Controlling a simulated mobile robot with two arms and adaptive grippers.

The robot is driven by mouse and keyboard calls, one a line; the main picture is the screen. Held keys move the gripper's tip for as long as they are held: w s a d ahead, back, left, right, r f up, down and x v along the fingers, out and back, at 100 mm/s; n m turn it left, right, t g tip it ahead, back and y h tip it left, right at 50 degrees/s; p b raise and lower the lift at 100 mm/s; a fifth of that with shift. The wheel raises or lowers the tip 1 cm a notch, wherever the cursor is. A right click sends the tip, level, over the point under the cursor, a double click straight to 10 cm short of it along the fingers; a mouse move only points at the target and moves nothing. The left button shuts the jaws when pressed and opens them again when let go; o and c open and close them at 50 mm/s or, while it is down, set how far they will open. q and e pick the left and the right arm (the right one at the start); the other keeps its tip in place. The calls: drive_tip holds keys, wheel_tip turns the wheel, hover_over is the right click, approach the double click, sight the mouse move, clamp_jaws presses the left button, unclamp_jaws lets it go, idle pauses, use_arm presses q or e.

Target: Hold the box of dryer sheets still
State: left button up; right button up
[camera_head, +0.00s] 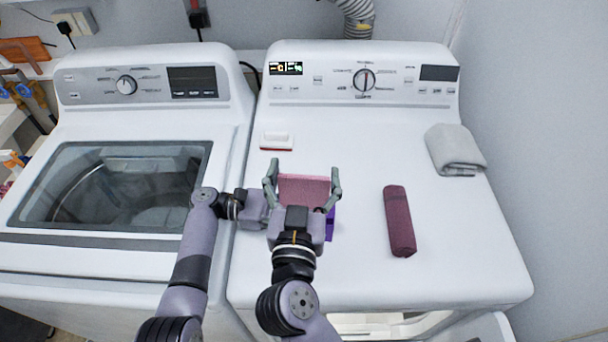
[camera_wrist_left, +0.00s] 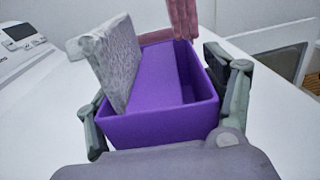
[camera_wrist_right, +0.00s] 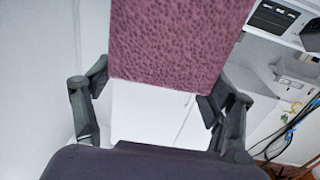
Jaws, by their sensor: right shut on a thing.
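The purple open-topped box (camera_wrist_left: 165,125) sits on the white dryer top (camera_head: 450,270). In the head view only a sliver of the box (camera_head: 330,224) shows behind my right gripper. A grey textured piece (camera_wrist_left: 118,65) stands tilted inside its left side. My left gripper (camera_wrist_left: 165,105) has one finger on each side of the box; whether both press on it I cannot tell. My right gripper (camera_head: 303,180) is shut on a pink textured cloth (camera_wrist_right: 175,40), held over or beside the box's far edge. The cloth also shows in the left wrist view (camera_wrist_left: 183,18).
A maroon roll (camera_head: 400,222) lies to the right on the dryer. A folded grey cloth (camera_head: 455,150) lies at the back right. A small white and red item (camera_head: 277,140) lies near the control panel. A washer (camera_head: 120,190) stands at left. The dryer's front right is clear.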

use_arm(q)
drive_tip(key=o, duration=0.3)
drive_tip(key=shift+o, duration=0.2)
